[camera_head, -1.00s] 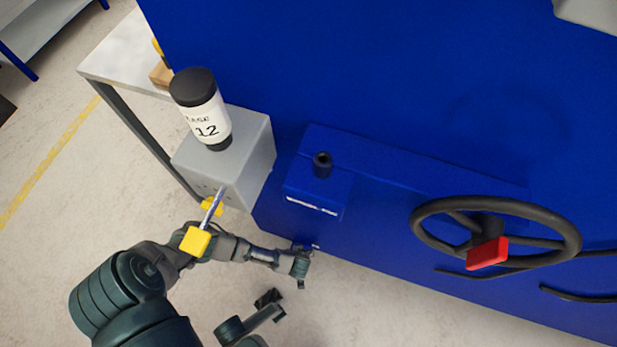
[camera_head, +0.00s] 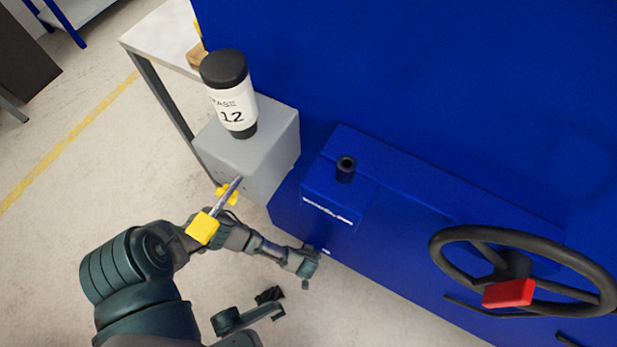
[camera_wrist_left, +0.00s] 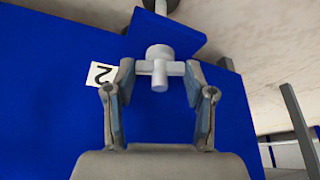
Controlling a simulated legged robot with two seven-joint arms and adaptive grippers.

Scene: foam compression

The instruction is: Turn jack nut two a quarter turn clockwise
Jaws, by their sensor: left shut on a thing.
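Jack nut two is a light grey, T-shaped fitting (camera_wrist_left: 158,67) on the blue machine face, with a white card marked 2 (camera_wrist_left: 102,73) beside it. My left gripper (camera_wrist_left: 158,78) has one finger on each side of its crossbar and is shut on it in the left wrist view. In the head view my left gripper (camera_head: 312,257) is low against the front of the blue machine (camera_head: 390,250), and the nut is mostly hidden there.
A black handwheel (camera_head: 450,240) with a red block (camera_head: 508,293) is at the right. Open floor lies below.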

